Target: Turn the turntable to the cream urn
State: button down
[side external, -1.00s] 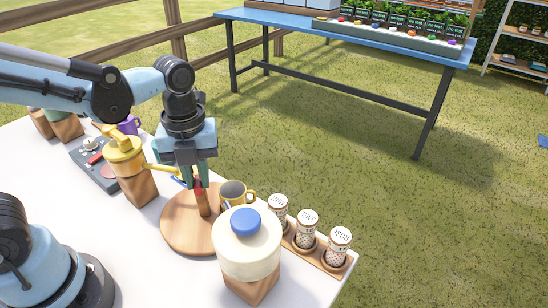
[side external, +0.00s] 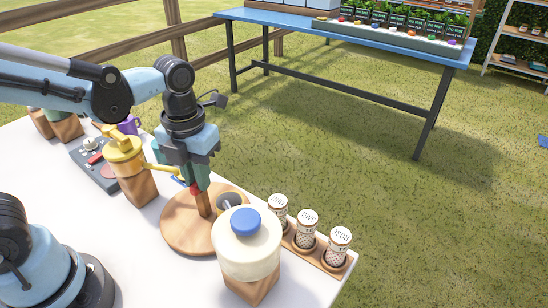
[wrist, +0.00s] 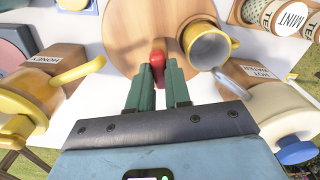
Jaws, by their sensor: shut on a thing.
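The round wooden turntable (side external: 180,224) lies on the white table and also shows in the wrist view (wrist: 135,30). My gripper (side external: 201,190) points down and is shut on its upright red-topped wooden handle; the red top (wrist: 158,54) shows between the green fingers in the wrist view. A yellow mug (wrist: 204,36) with a grey inside stands upright on the turntable. In the side view the mug (side external: 228,202) is partly behind the cream urn (side external: 246,250), which has a blue knob. In the wrist view the urn's spout (wrist: 233,85) points at the mug's rim.
A yellow urn (side external: 124,158) with a spout stands left of the turntable. A rack of several labelled jars (side external: 307,228) is right of the turntable, behind the cream urn. A purple mug (side external: 129,125) and a grey board (side external: 92,170) are at the far left.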

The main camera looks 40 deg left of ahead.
jog(key=shift+m, duration=1.8)
jog(key=c, duration=1.1)
grip_release()
jog(key=shift+o, duration=0.2)
jog(key=shift+r, duration=0.1)
notch_tip(320, 180, up, 12)
